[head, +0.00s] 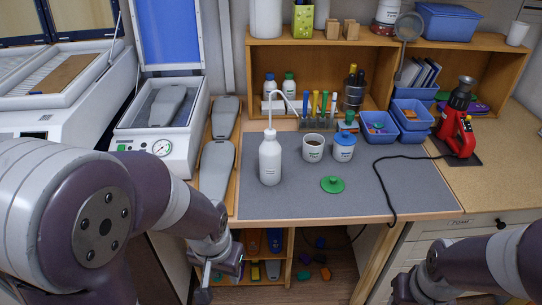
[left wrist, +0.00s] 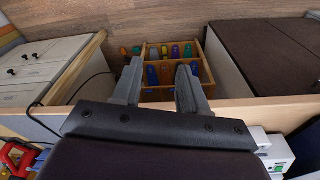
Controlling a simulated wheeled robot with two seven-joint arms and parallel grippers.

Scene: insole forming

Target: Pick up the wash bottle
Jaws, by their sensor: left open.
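The white wash bottle (head: 270,162) stands upright on the grey mat (head: 290,205), left of the middle of the workbench. Its thin bent spout rises from the cap. My left gripper (head: 221,278) is in front of the bench, below the tabletop level and to the left of the bottle, apart from it. In the left wrist view my left gripper (left wrist: 158,78) has its two fingers spread with nothing between them. My right gripper (head: 408,290) is at the lower right, and its fingers cannot be made out.
A green lid (head: 332,185) lies in front. Grey insoles (head: 216,168) lie on a board to the left. A black cable (head: 385,185) crosses the mat. The front middle is clear.

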